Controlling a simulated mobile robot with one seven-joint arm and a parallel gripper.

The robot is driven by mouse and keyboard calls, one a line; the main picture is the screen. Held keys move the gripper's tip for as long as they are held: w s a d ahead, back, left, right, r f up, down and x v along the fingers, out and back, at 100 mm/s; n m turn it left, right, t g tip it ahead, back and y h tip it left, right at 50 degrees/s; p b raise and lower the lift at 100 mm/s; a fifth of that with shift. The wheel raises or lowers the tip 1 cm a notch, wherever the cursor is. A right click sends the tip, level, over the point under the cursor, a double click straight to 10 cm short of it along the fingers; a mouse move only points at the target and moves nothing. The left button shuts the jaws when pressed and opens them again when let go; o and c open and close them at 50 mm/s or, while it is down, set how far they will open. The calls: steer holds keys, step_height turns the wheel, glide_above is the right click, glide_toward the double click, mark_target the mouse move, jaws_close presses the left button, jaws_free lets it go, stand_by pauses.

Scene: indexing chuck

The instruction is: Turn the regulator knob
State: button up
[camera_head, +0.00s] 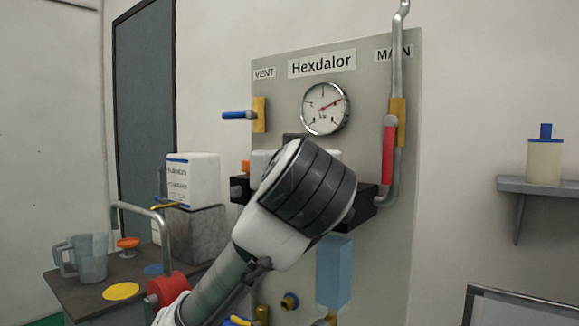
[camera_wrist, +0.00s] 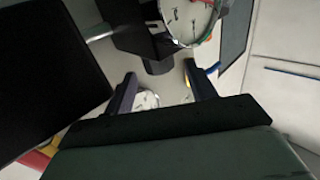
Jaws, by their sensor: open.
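In the wrist view, a dark round knob (camera_wrist: 158,66), which looks like the regulator knob, projects from a black block (camera_wrist: 140,32). My gripper (camera_wrist: 160,71) is open, with one finger on each side of the knob's end and gaps visible. I cannot tell how deep the fingers reach around it. In the head view, my wrist covers the knob and the fingers. The ends of the black block (camera_head: 366,207) show on both sides of my wrist, on the grey Hexdalor panel (camera_head: 395,75).
A round gauge (camera_head: 325,108) sits above my wrist. A red-handled valve (camera_head: 388,152) and pipe stand at right, a blue-handled vent valve (camera_head: 238,115) at left. A light blue cylinder (camera_head: 334,270) hangs below. A cart (camera_head: 85,290) with a jug (camera_head: 84,258) stands left.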

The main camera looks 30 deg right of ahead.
steer(key=b+v, duration=0.2)
steer(key=v, duration=0.7)
steer(key=shift+s+a+b, duration=0.2)
steer(key=shift+s+b, duration=0.15)
